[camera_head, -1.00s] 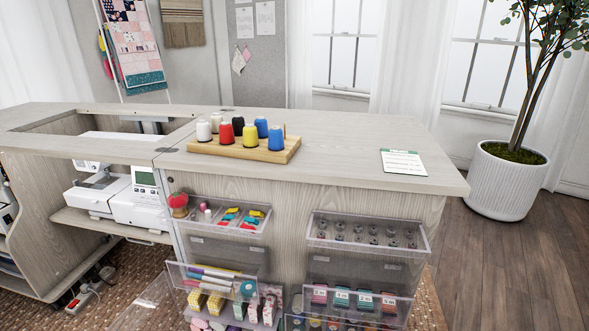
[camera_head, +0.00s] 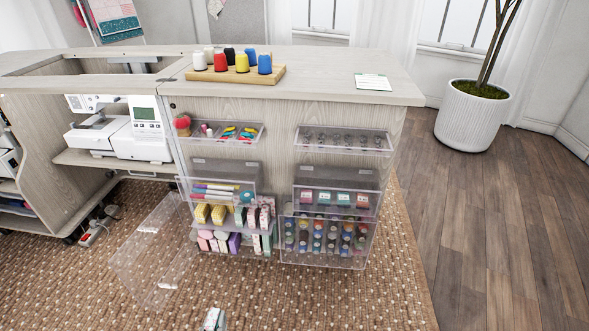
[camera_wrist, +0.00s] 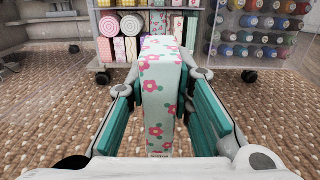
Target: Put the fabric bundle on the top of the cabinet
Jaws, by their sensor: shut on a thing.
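The fabric bundle (camera_wrist: 158,88) is pale mint with pink and red flowers. In the wrist view it stands upright between the two teal pads of my gripper (camera_wrist: 163,82), which is shut on it. In the head view the end of the bundle (camera_head: 211,319) shows at the bottom edge, in front of the cabinet and lower in the picture; most of my gripper is out of that view. The cabinet top (camera_head: 320,78) is pale wood, with bare room between the thread stand and the card.
A wooden stand (camera_head: 235,76) with several thread cones and a white-green card (camera_head: 373,82) lie on top. Clear bins (camera_head: 325,240) stick out from the cabinet front. A sewing machine (camera_head: 120,130) is at left, a potted plant (camera_head: 470,115) at right.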

